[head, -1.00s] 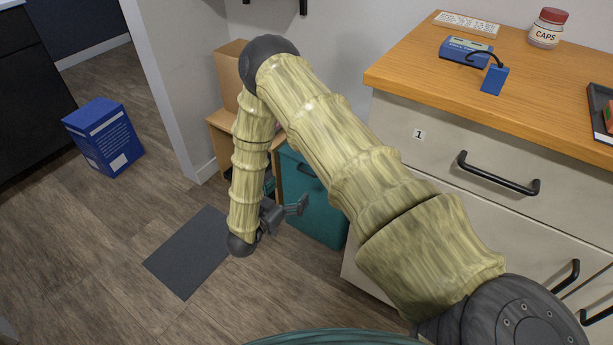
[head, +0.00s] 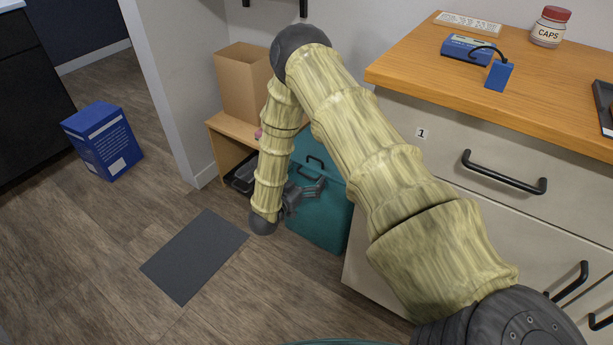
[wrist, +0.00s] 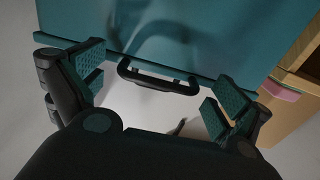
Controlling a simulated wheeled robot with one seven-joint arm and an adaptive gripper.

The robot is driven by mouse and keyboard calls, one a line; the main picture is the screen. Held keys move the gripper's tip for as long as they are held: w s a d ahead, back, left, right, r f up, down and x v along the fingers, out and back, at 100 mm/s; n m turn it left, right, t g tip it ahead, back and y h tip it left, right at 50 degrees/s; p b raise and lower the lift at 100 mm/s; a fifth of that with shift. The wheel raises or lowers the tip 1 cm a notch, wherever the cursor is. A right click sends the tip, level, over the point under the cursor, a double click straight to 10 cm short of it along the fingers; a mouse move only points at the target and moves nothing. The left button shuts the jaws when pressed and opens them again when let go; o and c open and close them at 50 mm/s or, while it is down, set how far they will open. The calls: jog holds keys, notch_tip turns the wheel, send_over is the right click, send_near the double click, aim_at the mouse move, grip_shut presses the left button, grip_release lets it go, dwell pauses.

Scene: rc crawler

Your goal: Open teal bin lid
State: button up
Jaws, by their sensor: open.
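The teal bin (head: 322,218) stands on the floor between a wooden bench and the drawer cabinet. Its lid appears closed in the head view, partly hidden by my arm. My gripper (head: 310,188) is in front of the bin. In the wrist view my gripper (wrist: 158,88) is open and empty, with one finger on each side of the handle. Contact with the handle cannot be told.
The wooden bench (head: 222,133) holds a cardboard box (head: 242,85) and stands close left of the bin. The drawer cabinet (head: 430,165) is close on the right. A dark mat (head: 195,256) lies on open floor; a blue box (head: 103,141) stands farther left.

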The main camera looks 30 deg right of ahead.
jog(key=shift+c, duration=0.2)
grip_shut()
jog(key=shift+r, duration=0.1)
